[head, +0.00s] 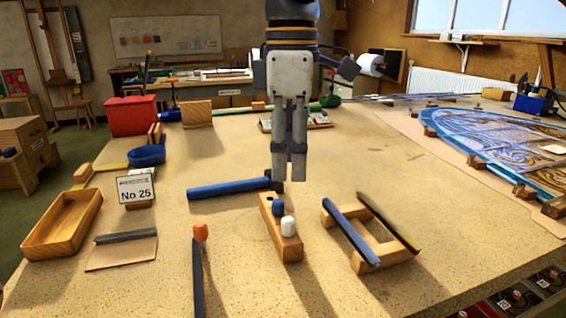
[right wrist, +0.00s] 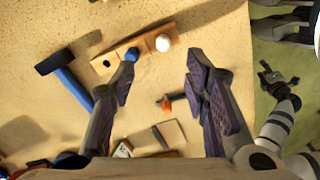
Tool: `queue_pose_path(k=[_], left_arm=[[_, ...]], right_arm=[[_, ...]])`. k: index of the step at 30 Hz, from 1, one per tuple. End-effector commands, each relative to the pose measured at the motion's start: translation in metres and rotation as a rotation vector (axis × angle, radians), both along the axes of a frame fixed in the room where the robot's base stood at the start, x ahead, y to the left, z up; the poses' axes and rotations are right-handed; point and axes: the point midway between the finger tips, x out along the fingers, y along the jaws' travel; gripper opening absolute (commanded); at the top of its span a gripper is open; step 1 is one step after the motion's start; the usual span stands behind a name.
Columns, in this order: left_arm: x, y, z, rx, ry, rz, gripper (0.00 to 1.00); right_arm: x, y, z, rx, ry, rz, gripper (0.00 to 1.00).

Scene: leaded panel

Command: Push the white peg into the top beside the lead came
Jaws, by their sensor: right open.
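The white peg (head: 288,226) stands in the near part of a wooden block (head: 291,249) on the bench top (head: 330,285), with a blue peg (head: 278,208) behind it. In the right wrist view the white peg (right wrist: 163,42) shows past the fingertips. My right gripper (head: 290,178) is open and empty, pointing down above the block's far end. A grey strip, perhaps the lead came (head: 126,236), lies on a card at the left. My left gripper (right wrist: 276,78) seems to show small at the right of the wrist view, off the bench; its opening is unclear.
A hammer (head: 228,188) with a blue handle lies at the block's far end. A dark bar with an orange end (head: 200,232) lies left. A wooden stand (head: 385,258) holds two bars. The leaded panel (head: 515,145) lies right. A wooden tray (head: 62,226) is left.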

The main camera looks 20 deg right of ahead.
Motion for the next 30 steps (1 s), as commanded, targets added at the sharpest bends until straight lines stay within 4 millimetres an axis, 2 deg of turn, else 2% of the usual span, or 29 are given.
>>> queue_pose_path(k=[9,12,17,24,25,30], left_arm=[[0.008,0.000,0.007,0.000,-0.031,0.000,0.41],[0.010,0.000,0.008,0.000,-0.035,0.000,0.41],[0.010,0.000,0.009,0.001,-0.038,0.000,0.41],[0.010,0.000,0.009,0.000,-0.037,0.000,0.41],[0.010,0.000,0.009,0.000,-0.037,0.000,0.41],[0.010,0.000,0.009,0.000,-0.037,0.000,0.41]], right_arm=[[-0.002,0.000,-0.073,0.000,0.000,0.000,0.42],[-0.001,0.000,-0.091,-0.001,-0.002,0.000,0.42],[-0.001,0.000,-0.105,-0.001,-0.002,-0.001,0.42],[0.000,0.000,-0.107,0.000,-0.002,-0.001,0.42],[-0.001,0.000,-0.107,0.000,-0.002,-0.001,0.40],[-0.001,0.000,-0.107,0.000,-0.002,-0.001,0.01]])
